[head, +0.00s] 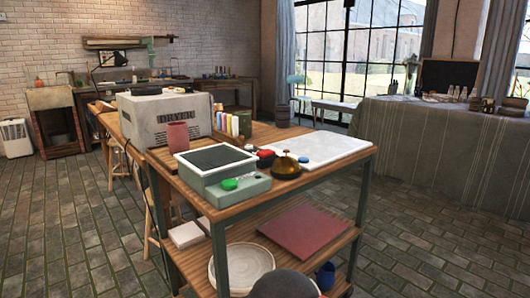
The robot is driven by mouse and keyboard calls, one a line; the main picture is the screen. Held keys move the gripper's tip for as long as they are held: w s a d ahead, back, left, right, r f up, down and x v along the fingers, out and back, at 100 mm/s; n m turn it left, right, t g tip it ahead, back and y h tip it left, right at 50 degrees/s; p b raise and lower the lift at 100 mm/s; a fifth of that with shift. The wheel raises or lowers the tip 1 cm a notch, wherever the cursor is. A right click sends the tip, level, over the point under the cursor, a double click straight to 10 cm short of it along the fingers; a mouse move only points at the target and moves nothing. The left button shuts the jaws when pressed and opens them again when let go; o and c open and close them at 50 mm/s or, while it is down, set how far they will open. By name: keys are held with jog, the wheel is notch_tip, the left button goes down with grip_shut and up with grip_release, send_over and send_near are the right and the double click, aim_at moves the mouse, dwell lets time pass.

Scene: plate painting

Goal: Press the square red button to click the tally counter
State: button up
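A white board (322,150) lies to the right. The lower shelf holds a pale bowl (243,262) and a red panel (304,231). Brick floor (420,235) is open at right.

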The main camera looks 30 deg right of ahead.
grip_shut()
dwell(1.4)
